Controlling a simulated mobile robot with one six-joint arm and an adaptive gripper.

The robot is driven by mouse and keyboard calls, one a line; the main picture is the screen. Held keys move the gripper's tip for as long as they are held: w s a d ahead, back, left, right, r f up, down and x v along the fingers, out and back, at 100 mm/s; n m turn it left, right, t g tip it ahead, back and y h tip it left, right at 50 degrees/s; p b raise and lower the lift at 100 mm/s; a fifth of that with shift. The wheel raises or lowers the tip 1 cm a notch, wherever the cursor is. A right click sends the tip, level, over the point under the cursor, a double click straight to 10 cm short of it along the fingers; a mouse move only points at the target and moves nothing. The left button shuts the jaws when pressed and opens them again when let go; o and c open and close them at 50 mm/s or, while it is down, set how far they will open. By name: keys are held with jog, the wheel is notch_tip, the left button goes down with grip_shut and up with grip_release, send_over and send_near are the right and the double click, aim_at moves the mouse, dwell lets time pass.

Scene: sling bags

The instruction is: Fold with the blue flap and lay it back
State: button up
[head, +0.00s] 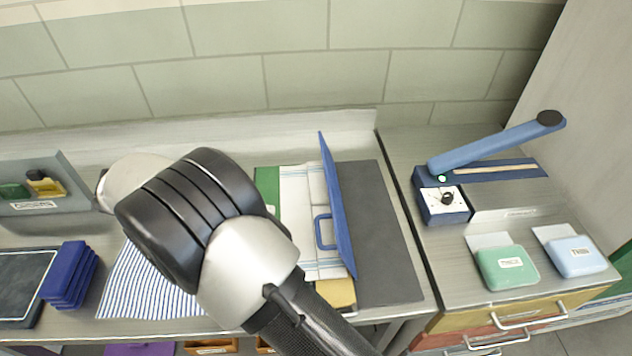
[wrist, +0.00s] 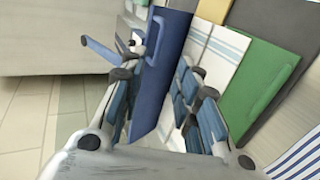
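The blue flap (head: 337,205) stands nearly upright, tilted a little, with a blue loop handle (head: 318,232) on its left face. It rises beside a white striped cloth piece (head: 298,205) and a dark grey panel (head: 380,230). In the wrist view the blue flap (wrist: 168,55) shows between the two fingers of my gripper (wrist: 160,85). The fingers are spread, with a visible gap between the flap and the right finger. Whether the left finger touches the flap I cannot tell. In the head view my wrist hides the fingers.
A blue-levered device (head: 495,145) stands on the right cabinet, with a green pouch (head: 508,268) and a light blue pouch (head: 577,256) in front. Left are striped cloth (head: 150,285), stacked blue pieces (head: 68,275) and a bin (head: 40,190). The tiled wall closes the back.

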jog(key=shift+s+f, duration=0.1)
jog(key=shift+c, duration=0.7)
jog(key=s+a+f+n+t+p, duration=0.1)
jog(key=s+f+n+t, duration=0.1)
jog(key=n+t, duration=0.1)
jog(key=s+a+f+n+t+p, duration=0.1)
jog(key=s+f+n+t, duration=0.1)
jog(key=t, duration=0.3)
jog(key=s+a+f+n+t+h+p, duration=0.1)
jog(key=s+f+n+t, duration=0.2)
jog(key=n+t, duration=0.1)
jog(key=shift+f+t, duration=0.25)
jog(key=shift+t, duration=0.05)
grip_shut()
jog(key=w+d+r+n+b, duration=0.1)
jog(key=w+d, duration=0.6)
jog(key=d, duration=0.3)
jog(key=shift+d+t, duration=0.4)
jog(key=shift+r, duration=0.2)
